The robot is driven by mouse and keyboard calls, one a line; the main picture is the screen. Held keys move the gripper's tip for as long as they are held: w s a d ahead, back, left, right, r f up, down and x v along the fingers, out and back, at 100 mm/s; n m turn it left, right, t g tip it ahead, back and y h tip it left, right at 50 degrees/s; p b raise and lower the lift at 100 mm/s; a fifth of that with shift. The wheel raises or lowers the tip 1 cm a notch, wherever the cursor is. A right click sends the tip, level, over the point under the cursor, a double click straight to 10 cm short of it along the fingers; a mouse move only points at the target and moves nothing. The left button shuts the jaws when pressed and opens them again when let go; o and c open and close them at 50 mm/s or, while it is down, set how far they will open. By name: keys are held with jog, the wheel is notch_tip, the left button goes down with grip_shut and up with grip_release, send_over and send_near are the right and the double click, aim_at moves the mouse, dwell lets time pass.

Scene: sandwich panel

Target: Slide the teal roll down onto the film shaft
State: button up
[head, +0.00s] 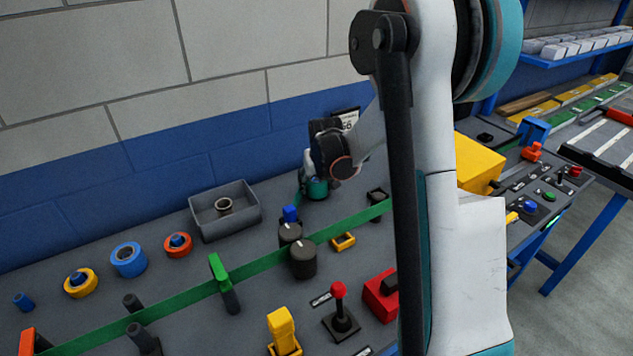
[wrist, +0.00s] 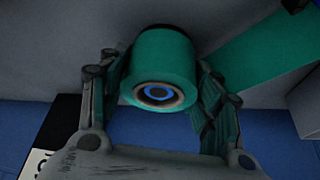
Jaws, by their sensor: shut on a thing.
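The teal roll (head: 317,189) is low over the panel near the wall in the head view, partly hidden by my gripper (head: 314,178). In the wrist view, the teal roll (wrist: 160,62) sits between the two fingers of my gripper (wrist: 160,88), which is shut on its sides. The roll's brown core faces the camera, and a blue ring with a dark centre shows inside it. This may be the film shaft, but I cannot tell how far the roll is around it. The roll's lower end is hidden.
A green band (head: 190,296) crosses the panel past a green post (head: 219,269) and dark rollers (head: 303,259). A grey tray (head: 225,213) stands left of the roll. Yellow (head: 80,287), blue (head: 128,264) and orange (head: 178,250) rolls stand farther left. A red-knobbed lever (head: 340,312) is in front.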

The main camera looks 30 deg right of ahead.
jog(key=o, duration=1.2)
jog(key=shift+r, duration=0.15)
jog(key=shift+r+p, duration=3.15)
jog(key=shift+r, duration=1.55)
